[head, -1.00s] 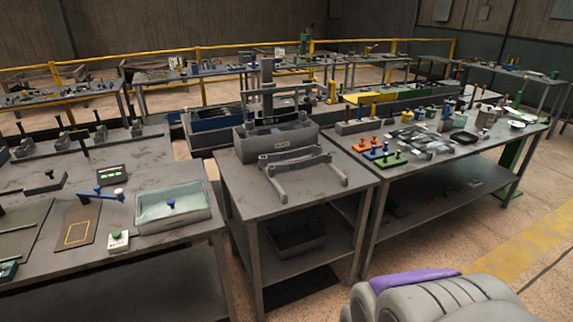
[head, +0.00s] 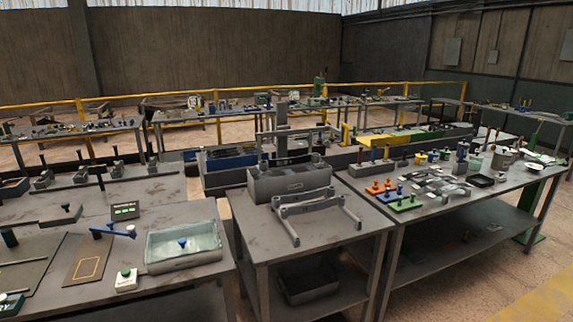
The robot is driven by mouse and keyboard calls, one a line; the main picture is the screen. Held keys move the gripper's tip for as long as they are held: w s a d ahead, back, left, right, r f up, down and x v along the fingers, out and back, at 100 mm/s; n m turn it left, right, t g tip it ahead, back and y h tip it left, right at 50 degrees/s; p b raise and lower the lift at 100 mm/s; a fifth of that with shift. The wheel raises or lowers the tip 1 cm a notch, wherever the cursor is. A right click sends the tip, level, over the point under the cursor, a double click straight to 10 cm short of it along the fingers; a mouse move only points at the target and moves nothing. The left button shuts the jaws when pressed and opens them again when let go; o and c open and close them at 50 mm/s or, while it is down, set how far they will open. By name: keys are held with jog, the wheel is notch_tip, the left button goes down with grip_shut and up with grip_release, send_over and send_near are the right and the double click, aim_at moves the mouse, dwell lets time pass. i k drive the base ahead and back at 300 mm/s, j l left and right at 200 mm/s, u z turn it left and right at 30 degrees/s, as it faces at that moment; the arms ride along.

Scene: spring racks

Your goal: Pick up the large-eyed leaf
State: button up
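I cannot clearly make out the large-eyed leaf at this size. On the middle table (head: 262,236) a long grey bar (head: 306,203) lies on a low stand with feet towards the front. Whether this bar is a leaf, and how large its eyes are, I cannot tell. Behind it stands a grey box (head: 288,184) with a label on its front. A tall dark upright frame with crossbars (head: 282,130) rises behind the box. My gripper is not in view.
The right table (head: 440,205) holds orange, blue and green peg plates, flat dark pieces and a black tray (head: 480,181). Narrow gaps separate the tables.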

aim_at(264, 166)
jog(key=i+l+u, duration=0.1)
jog(key=i+l, duration=0.15)
jog(key=i, duration=0.3)
jog(key=i+l+u, duration=0.15)
jog(key=i+l, duration=0.15)
jog(key=i, duration=0.2)
jog(key=i+l+u, duration=0.1)
jog(key=i+l, duration=0.25)
jog(key=i, duration=0.15)
